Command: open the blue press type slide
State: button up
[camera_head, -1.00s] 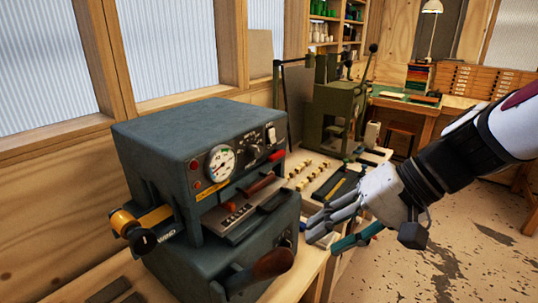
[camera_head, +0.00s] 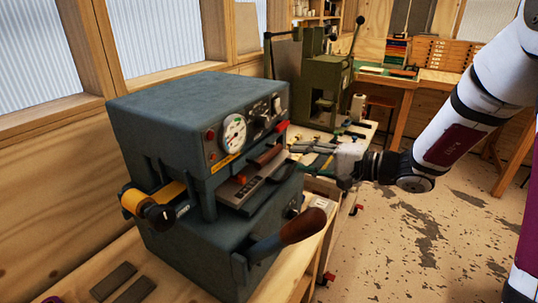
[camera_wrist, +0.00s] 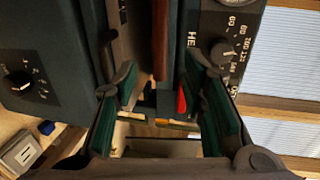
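The blue-grey press (camera_head: 190,115) stands on the bench with a round dial on its front. The type slide (camera_head: 238,192), a flat dark plate with small marks along it, sits in the slot below the dial. A reddish-brown bar (camera_head: 268,154) shows above it; the same bar appears in the wrist view (camera_wrist: 160,40). My gripper (camera_wrist: 168,72) is open and empty, its green-padded fingers spread on either side of the bar and apart from it. In the head view my gripper (camera_head: 305,154) is at the right end of the slide.
A wooden-handled lever (camera_head: 303,226) sticks out low at the press front. A yellow foil roll (camera_head: 165,198) is on its left side. A green machine (camera_head: 318,85) and small loose pieces are on the bench behind. Open floor lies to the right.

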aim_at(274, 155)
jog(key=x, duration=1)
jog(key=shift+s+p, duration=0.1)
jog(key=shift+p, duration=0.2)
grip_shut()
